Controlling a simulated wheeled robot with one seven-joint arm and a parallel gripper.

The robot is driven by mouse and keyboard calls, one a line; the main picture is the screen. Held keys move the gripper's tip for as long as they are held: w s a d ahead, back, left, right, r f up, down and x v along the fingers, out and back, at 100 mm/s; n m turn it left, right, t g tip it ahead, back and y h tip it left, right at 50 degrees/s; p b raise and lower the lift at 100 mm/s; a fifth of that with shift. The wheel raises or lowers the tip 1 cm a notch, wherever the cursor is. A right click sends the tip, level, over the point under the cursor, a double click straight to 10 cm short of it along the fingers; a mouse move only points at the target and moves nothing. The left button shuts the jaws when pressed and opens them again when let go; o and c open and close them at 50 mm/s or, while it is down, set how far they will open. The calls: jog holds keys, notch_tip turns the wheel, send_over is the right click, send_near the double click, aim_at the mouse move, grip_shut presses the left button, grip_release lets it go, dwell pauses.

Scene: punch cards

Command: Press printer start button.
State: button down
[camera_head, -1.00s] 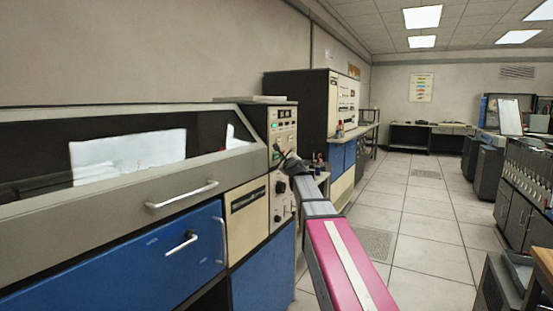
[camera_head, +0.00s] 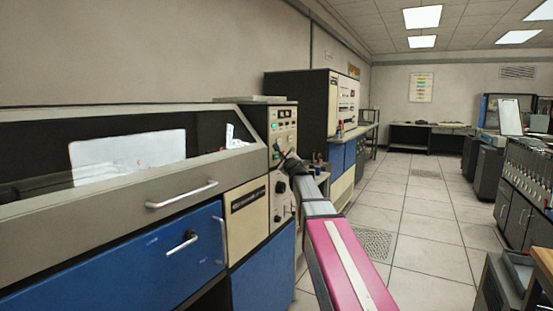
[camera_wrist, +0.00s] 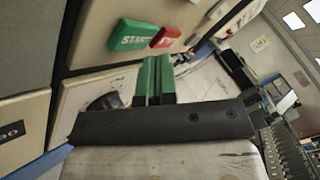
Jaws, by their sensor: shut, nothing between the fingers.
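The printer (camera_head: 120,185) fills the left of the head view, with its control panel (camera_head: 284,130) at its right end. In the wrist view the green start button (camera_wrist: 131,36) sits on the cream panel, beside a red button (camera_wrist: 166,38). My gripper (camera_wrist: 153,62) has green fingers, shut together with nothing between them. The fingertips appear just below the two buttons in the picture; I cannot tell whether they touch the panel. In the head view my gripper (camera_head: 278,149) is small and dark in front of the panel.
A dark round knob (camera_wrist: 104,101) is left of my fingers in the wrist view. A tall cabinet (camera_head: 302,100) stands behind the printer. The tiled floor aisle (camera_head: 410,220) is clear. A grey machine (camera_head: 525,185) stands at the right.

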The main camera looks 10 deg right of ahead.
jog(key=shift+w+a, duration=0.25)
jog(key=shift+a, duration=0.1)
jog(key=shift+w+a, duration=0.25)
jog(key=shift+a, duration=0.05)
dwell(0.9)
dwell(0.4)
jog(key=shift+s+d, duration=0.5)
jog(key=shift+d, duration=0.15)
jog(key=s+d, duration=0.1)
jog(key=d, duration=0.1)
jog(key=s+d, duration=0.2)
dwell(0.4)
dwell(0.5)
